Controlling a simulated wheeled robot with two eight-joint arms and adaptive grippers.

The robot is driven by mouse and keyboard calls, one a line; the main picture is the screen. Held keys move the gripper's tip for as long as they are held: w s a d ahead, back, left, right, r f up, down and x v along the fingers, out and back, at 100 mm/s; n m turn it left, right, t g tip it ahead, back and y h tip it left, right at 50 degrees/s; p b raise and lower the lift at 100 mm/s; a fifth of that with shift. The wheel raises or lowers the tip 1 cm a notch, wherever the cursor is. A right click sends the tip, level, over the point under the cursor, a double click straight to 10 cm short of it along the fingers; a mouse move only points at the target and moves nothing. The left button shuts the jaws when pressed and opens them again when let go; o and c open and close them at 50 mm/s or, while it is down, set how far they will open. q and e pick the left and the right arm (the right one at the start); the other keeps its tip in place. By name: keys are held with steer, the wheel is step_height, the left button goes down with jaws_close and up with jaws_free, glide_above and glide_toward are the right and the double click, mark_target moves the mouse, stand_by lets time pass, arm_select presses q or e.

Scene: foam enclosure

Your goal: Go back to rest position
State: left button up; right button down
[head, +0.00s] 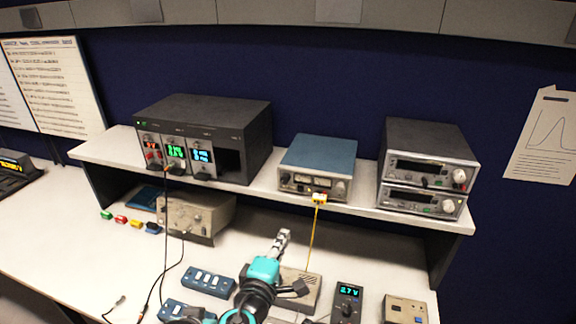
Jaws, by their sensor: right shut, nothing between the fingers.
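My right gripper (281,239) shows in the head view at the bottom centre, at the end of my teal and black arm. Its fingers are closed together and point up and away, with nothing between them. It is in front of a beige box (301,284) on the bench, partly hiding it. I cannot tell whether it touches anything. My left gripper is not in view.
A raised shelf (268,182) carries a black modular unit (215,125), a blue-topped instrument (318,162) and two stacked instruments (428,165). A yellow cable (312,240) hangs down behind my right gripper. Blue switch boxes (208,282) and a meter (347,300) flank my arm.

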steer(key=s+d+f+m+g+b, duration=0.1)
steer(key=s+d+f+m+g, duration=0.2)
steer(key=d, duration=0.5)
steer(key=d+f+m+g+b, duration=0.1)
steer(key=d+f+m+g, duration=0.2)
steer(key=d+f, duration=0.35)
steer(key=s+d+f+m+g+y+b, duration=0.1)
steer(key=s+d+f+m+y, duration=0.1)
steer(key=s+f+m, duration=0.1)
steer(key=s+d+f+m+g+y+b, duration=0.1)
steer(key=s+d+f+m+y, duration=0.1)
steer(key=s+m, duration=0.4)
steer(key=s+d+f, duration=0.1)
steer(key=s, duration=0.1)
steer(key=shift+s+d+f+g, duration=0.25)
steer(key=shift+s+d+g, duration=0.05)
steer(key=shift+d+g, duration=0.1)
